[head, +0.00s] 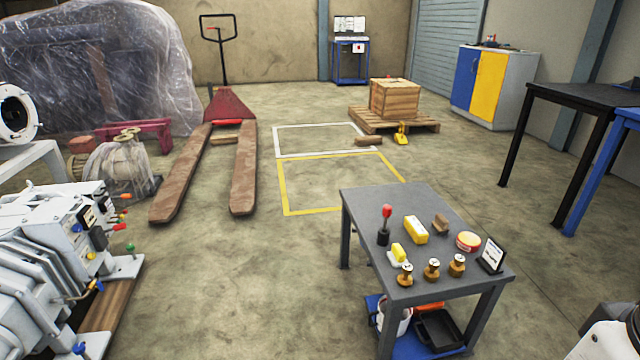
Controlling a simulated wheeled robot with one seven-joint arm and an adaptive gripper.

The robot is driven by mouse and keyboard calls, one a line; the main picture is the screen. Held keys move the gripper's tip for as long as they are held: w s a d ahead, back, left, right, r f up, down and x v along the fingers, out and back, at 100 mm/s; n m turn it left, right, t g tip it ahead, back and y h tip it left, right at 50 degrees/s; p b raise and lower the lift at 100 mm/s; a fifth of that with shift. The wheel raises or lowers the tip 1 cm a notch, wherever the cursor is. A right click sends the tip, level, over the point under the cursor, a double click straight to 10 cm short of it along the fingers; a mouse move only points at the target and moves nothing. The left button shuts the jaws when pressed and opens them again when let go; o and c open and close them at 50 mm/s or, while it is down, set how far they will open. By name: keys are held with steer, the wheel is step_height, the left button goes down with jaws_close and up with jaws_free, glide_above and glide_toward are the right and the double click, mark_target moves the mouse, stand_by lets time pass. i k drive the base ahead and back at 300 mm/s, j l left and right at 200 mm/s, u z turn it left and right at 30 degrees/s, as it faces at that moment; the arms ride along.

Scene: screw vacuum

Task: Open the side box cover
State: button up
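The grey-white vacuum machine (40,270) stands at the left edge, cut off by the frame. Its right side carries small coloured knobs and valves in red, green, yellow and blue, and a dark label plate. I cannot tell which part is the side box cover, or whether it is open or shut. A white and black part at the bottom right corner looks like a piece of my own arm. My gripper's fingers are not in view.
A grey table (365,215) with a red-topped lever, yellow blocks and brass weights stands right of centre. A red pallet jack (245,165) is behind the machine. A wooden crate (395,98) sits on a pallet. Floor between machine and table is clear.

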mark_target(51, 211)
steer(key=u, duration=1.5)
steer(key=i+l+u, duration=0.2)
steer(key=i, duration=0.4)
steer(key=i+l+u, duration=0.15)
steer(key=i+l, duration=0.15)
steer(key=i, duration=0.35)
steer(key=i+l+u, duration=0.2)
steer(key=i+l, duration=0.15)
steer(key=i, duration=0.2)
steer(key=i+l+u, duration=0.15)
steer(key=i+l, duration=0.3)
steer(key=i, duration=0.15)
